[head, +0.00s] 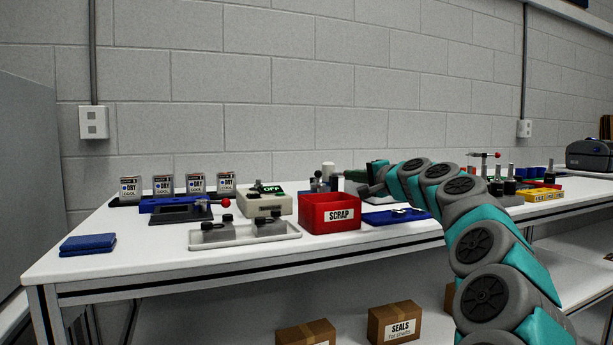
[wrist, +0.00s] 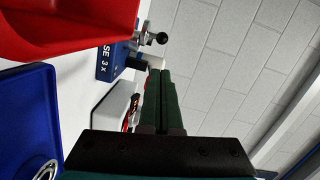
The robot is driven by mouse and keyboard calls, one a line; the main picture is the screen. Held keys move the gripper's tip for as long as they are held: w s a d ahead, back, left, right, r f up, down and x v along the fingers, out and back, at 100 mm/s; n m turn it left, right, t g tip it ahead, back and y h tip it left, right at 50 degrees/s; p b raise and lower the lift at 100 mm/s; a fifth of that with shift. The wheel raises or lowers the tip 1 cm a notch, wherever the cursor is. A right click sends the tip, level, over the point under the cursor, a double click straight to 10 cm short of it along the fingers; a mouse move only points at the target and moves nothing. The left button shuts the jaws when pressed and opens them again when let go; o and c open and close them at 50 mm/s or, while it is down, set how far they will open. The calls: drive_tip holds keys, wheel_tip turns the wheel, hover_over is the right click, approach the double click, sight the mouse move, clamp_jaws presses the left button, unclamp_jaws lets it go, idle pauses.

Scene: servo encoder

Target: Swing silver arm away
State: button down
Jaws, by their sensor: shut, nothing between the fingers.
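A silver arm with a black ball knob (wrist: 150,38) stands on a blue block (wrist: 110,64) with white lettering in the wrist view. In the head view the blue block with its dark knob (head: 319,182) shows behind the red scrap bin. My gripper (wrist: 165,73) is shut and empty, its dark green fingers together. In the wrist view the fingertips appear just below the silver arm, near a pale cylinder. I cannot tell whether they touch anything. In the head view my arm reaches in from the right, and its end lies right of the scrap bin.
The red scrap bin (head: 333,213) stands beside the blue block, and a blue tray (head: 394,217) lies right of it.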

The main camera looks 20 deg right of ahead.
sight(320, 172)
drive_tip(key=shift+p+x, duration=0.75)
drive_tip(key=shift+x, duration=3.65)
drive_tip(key=shift+w+a, duration=0.1)
drive_tip(key=shift+w, duration=0.4)
drive_tip(key=shift+a, duration=0.1)
drive_tip(key=shift+s+a+r, duration=0.15)
drive_tip(key=shift+a, duration=0.95)
